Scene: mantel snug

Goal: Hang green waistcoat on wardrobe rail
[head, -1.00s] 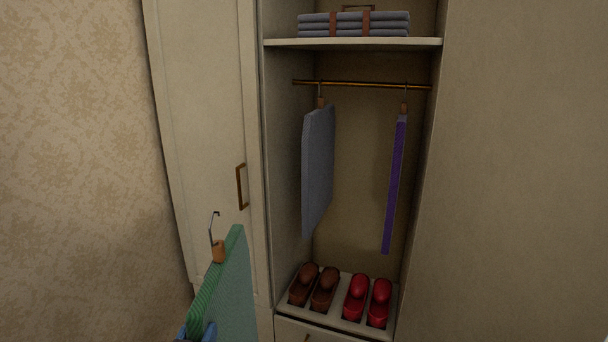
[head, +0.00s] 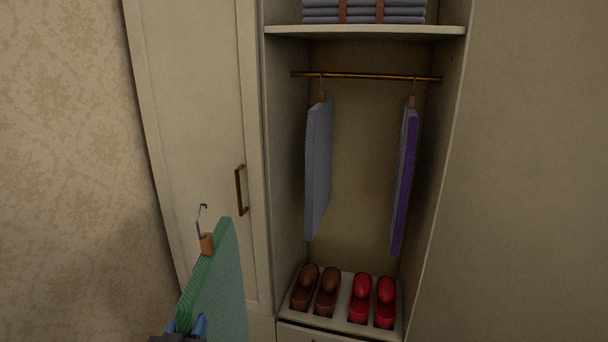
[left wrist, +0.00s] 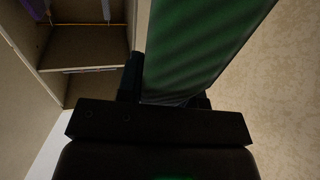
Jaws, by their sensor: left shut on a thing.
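The green waistcoat (head: 222,285) is a flat green panel with a wooden hanger block (head: 206,244) and a thin metal hook (head: 201,215) on top. My left gripper (head: 188,328) is shut on its lower near edge, at the bottom of the head view. The waistcoat also fills the upper middle of the left wrist view (left wrist: 200,50). It is in front of the closed wardrobe door, left of and below the brass wardrobe rail (head: 365,76). The hook is free in the air, apart from the rail. My right gripper is not in view.
A grey-blue garment (head: 319,170) and a purple-edged garment (head: 404,185) hang on the rail, with free rail between them. A shelf (head: 365,31) with folded grey cloths is above. Brown shoes (head: 328,292) and red shoes (head: 361,298) stand below. The left door has a handle (head: 241,190).

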